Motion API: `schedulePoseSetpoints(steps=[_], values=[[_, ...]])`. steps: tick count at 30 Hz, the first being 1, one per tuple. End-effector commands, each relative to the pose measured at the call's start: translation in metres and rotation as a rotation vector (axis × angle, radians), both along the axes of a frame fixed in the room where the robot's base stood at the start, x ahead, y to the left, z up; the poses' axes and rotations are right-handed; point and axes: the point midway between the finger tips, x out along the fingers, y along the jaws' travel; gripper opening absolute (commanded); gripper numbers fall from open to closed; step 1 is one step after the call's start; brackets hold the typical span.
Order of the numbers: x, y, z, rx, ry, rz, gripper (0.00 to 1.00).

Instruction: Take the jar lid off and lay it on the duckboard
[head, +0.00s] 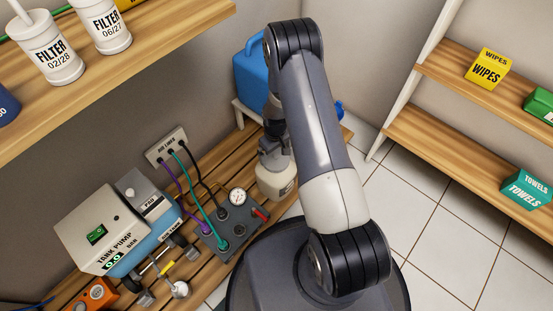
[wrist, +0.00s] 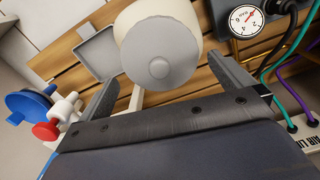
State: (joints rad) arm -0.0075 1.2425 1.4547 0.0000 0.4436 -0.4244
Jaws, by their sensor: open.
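In the wrist view the grey jar lid (wrist: 145,50) with a round knob sits on the cream jar (wrist: 190,22). My gripper (wrist: 161,76) is open, with one finger on each side of the lid's near part. No contact shows, and the height of the fingers relative to the lid is hard to tell. In the head view the jar (head: 275,184) stands beside the gauge box, partly hidden by my arm, and my gripper (head: 272,153) is just above it. The lid is hidden there. The slatted wooden duckboard (head: 186,258) runs under the equipment; it also shows in the wrist view (wrist: 80,53).
A grey square tray (wrist: 98,52) lies left of the jar. A blue wheel and red knob valve (wrist: 48,131) are at lower left. The gauge box (head: 226,226) with hoses stands close to the jar. The tank pump (head: 103,228) and a blue container (head: 250,77) are nearby.

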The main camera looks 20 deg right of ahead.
Motion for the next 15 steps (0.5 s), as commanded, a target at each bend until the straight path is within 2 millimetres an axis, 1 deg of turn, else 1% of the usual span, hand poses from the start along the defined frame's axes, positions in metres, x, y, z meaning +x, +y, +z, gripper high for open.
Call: schedulePoseSetpoints(steps=[1,3,6,9,14,15], values=[[-0.001,-0.001,-0.012,0.000,0.002,-0.001,1.00],[-0.001,-0.001,-0.024,0.000,0.002,-0.001,1.00],[-0.001,-0.001,-0.036,0.000,0.002,-0.001,1.00],[0.000,-0.001,-0.040,0.000,0.000,0.000,1.00],[0.000,-0.001,-0.039,0.000,0.000,0.000,1.00],[0.000,-0.001,-0.039,0.000,0.000,0.000,0.97]])
